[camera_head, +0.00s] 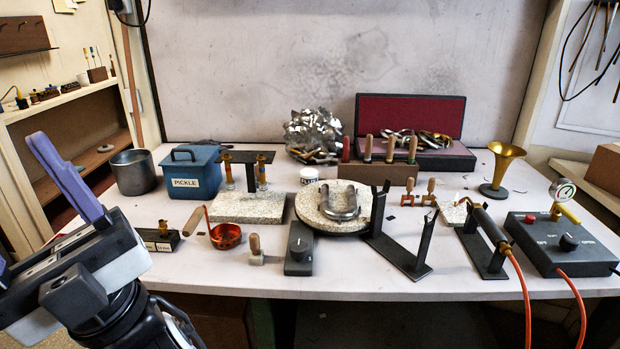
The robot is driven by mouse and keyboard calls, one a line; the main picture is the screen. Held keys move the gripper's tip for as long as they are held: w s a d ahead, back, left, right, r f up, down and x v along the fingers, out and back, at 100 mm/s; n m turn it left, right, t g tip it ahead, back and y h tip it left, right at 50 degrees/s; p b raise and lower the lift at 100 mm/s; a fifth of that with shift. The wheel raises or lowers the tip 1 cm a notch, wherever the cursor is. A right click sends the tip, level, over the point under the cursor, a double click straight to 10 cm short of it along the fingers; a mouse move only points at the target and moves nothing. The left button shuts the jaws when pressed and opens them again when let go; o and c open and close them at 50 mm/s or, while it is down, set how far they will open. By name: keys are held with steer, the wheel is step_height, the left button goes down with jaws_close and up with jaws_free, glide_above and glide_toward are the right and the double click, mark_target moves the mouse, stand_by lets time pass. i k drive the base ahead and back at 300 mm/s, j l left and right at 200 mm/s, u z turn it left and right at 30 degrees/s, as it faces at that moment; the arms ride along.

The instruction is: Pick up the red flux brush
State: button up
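A red-handled tool (346,149) stands upright at the left end of a row of handled tools in a brown wooden block (377,174). It looks like the red flux brush, but its lower end is hidden, so I cannot confirm this. One purple finger shows clearly.
A blue pickle box (190,172), a red-orange pan (226,236) and a round stone plate (317,212) stand between my gripper and the block. Dark metal stands (400,258) are in front of it. A tool case (412,118) is behind. The bench's front edge is mostly clear.

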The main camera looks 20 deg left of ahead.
mark_target(346, 146)
steer(key=j+z, duration=0.2)
steer(key=j, duration=0.9)
steer(key=i+j, duration=0.25)
steer(key=i, duration=0.2)
steer(key=i+j, duration=0.25)
steer(key=i, duration=0.15)
